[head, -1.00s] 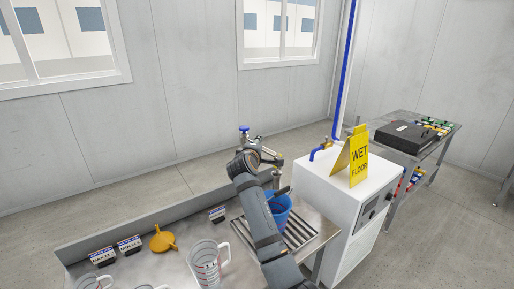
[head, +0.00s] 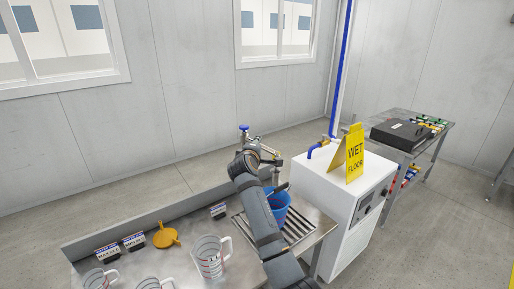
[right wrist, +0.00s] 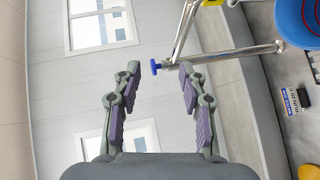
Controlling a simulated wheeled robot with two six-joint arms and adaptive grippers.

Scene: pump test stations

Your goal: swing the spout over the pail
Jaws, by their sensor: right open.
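The spout is a thin metal pipe that shows in the right wrist view (right wrist: 188,28), running off from an upright post with a blue knob (right wrist: 155,67). In the head view, the knob (head: 244,128) stands behind my gripper and the spout's outer end (head: 277,161) shows just to its right. The blue pail (head: 282,212) stands on the slatted drain, partly hidden by my right arm; its rim is at the wrist view's upper right. Whether the outlet is over the pail I cannot tell. My right gripper (right wrist: 160,72) is open and empty, the knob appearing between its fingertips. My left gripper is out of view.
A white cabinet (head: 335,200) with a yellow wet-floor sign (head: 354,152) stands right of the drain (head: 299,228). An orange funnel (head: 166,236), small label cards (head: 134,241) and clear measuring jugs (head: 209,257) occupy the bench's left part. A wall rises behind.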

